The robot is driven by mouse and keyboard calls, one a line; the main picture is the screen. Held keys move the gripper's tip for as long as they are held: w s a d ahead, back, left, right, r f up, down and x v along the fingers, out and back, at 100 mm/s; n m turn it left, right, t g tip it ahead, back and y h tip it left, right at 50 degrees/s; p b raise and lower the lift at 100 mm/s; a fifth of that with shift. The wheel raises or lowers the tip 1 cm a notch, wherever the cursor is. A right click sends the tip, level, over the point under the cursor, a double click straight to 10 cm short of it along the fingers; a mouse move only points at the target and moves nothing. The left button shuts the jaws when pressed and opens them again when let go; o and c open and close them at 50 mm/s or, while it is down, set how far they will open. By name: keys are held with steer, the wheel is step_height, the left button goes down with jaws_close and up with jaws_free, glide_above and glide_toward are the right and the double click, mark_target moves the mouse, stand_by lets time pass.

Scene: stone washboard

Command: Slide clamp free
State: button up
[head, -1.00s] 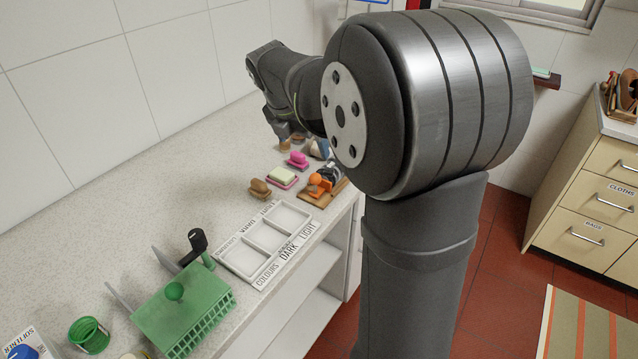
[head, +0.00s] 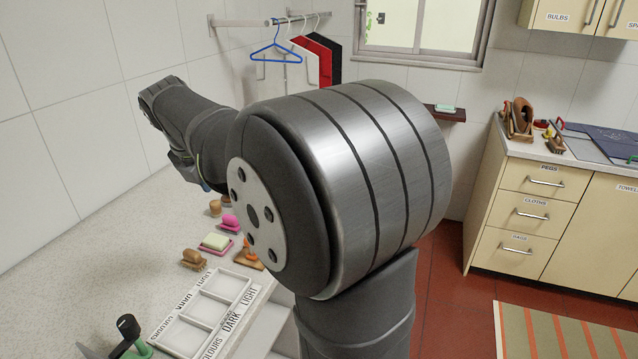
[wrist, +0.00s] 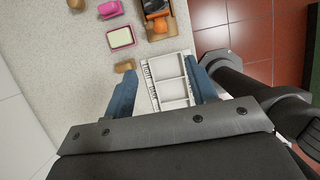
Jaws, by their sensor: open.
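No clamp can be told for certain in these views. A black-handled tool with a green foot (head: 130,331) stands at the lower left of the head view, partly cut off. A wooden board (wrist: 163,33) with an orange piece (wrist: 158,25) and a dark piece (wrist: 155,6) shows at the top of the wrist view; in the head view my arm mostly hides it. My gripper (wrist: 163,70) is open and empty in the wrist view, its blue fingers apart above the counter, with the white tray (wrist: 150,80) seen between them.
A soap on a pink dish (head: 206,248), a brown brush (head: 193,260) and a pink item (head: 229,221) lie on the counter beyond the labelled white tray. A wall rail with hangers (head: 276,45) is behind my arm. The counter's left stretch is clear.

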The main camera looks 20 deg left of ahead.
steer(key=w+d+f+m+g+y, duration=0.2)
steer(key=w+d+f+g, duration=0.15)
steer(key=w, duration=0.35)
steer(key=a+f, duration=0.1)
steer(key=f, duration=0.4)
steer(key=a+f, duration=0.1)
steer(key=f, duration=0.5)
steer(key=a+f, duration=0.1)
steer(key=f, duration=0.4)
steer(key=shift+w+f, duration=0.2)
steer(key=shift+w, duration=0.1)
steer(key=shift+c, duration=0.4)
